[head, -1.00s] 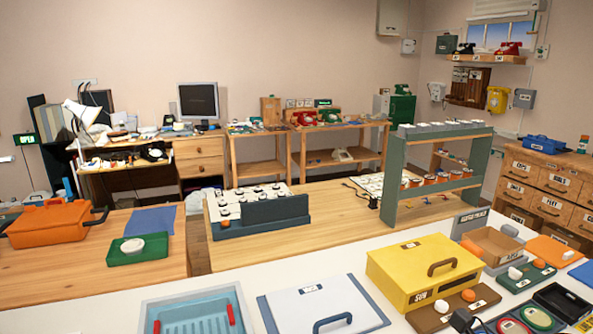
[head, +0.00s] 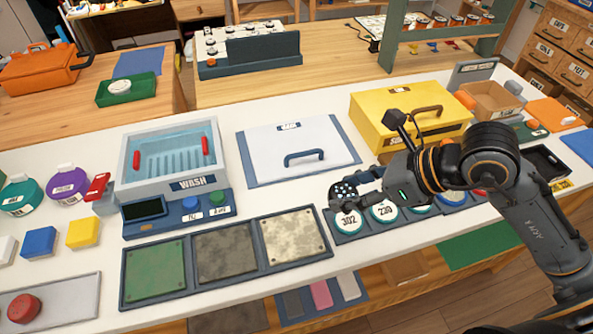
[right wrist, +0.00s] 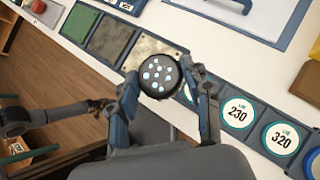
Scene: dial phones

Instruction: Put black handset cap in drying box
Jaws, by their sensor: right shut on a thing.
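The black handset cap, a dark round disc with several pale holes (right wrist: 158,75), is held between the two fingers of my right gripper (right wrist: 165,82). No label clearly marks a drying box. A white lidded box (head: 270,165) and a yellow box (head: 375,105) are both closed.
A wash basin (head: 132,165) stands left of the white lidded box. In front lie green, dark and mottled pads (head: 153,270) in a tray. Numbered badges (head: 384,211) lie under and beside my right arm. Bottles and coloured blocks (head: 38,243) are at left.

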